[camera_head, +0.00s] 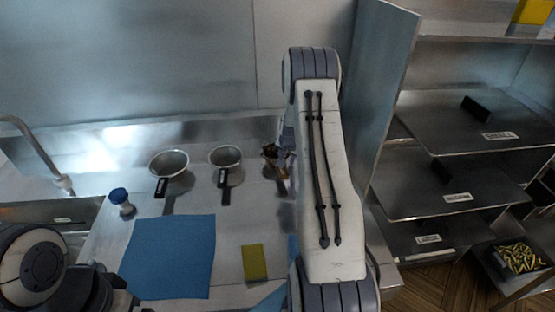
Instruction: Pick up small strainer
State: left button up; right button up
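Two strainers with black handles lie on the steel counter: a larger one (170,162) on the left and a smaller one (225,156) to its right. A small dark brownish shape (270,153) sits right of them, beside my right arm. It may be a third, smaller strainer, but it is mostly hidden and I cannot tell for sure. My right gripper (284,150) is at this shape, largely covered by my own arm. Its fingers cannot be made out. My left arm shows at the lower left, with its fingertips out of sight.
A blue cloth (170,257), a yellow-green sponge (254,262) and a blue-capped shaker (121,202) are on the counter. A sink tap (36,150) is at the left. Labelled steel shelves (447,183) stand at the right, behind an upright panel (383,75).

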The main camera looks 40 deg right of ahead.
grip_shut()
dwell(1.3)
